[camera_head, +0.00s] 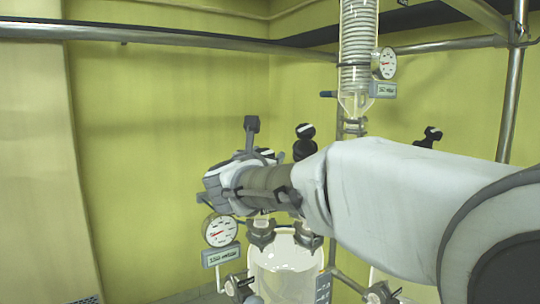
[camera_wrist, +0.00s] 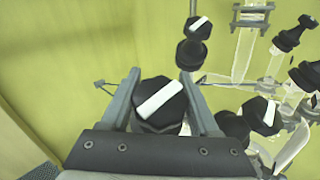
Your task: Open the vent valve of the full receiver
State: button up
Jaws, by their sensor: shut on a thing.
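In the wrist view my gripper (camera_wrist: 163,88) is shut on a black knob (camera_wrist: 158,122) with a white bar across its top. One finger lies on each side of the knob, and the bar runs diagonally, its right end higher. In the head view my gripper (camera_head: 228,184) is above the left glass receiver (camera_head: 287,272), which looks filled with pale contents. The held knob is mostly hidden there by my gripper and arm. A second glass vessel (camera_head: 412,292) shows only partly at the lower right, so its fill cannot be told.
Another black knob (camera_wrist: 195,42) stands just beyond my fingers, and several more are at the right. A gauge (camera_head: 220,230) hangs left of the receiver. A coil condenser (camera_head: 358,50) with a gauge (camera_head: 384,62) rises behind. Metal rails (camera_head: 200,40) cross above. The left wall side is free.

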jog(key=c, duration=0.4)
jog(key=shift+f+y+b, duration=0.1)
jog(key=shift+y+b, duration=0.2)
jog(key=shift+b, duration=0.2)
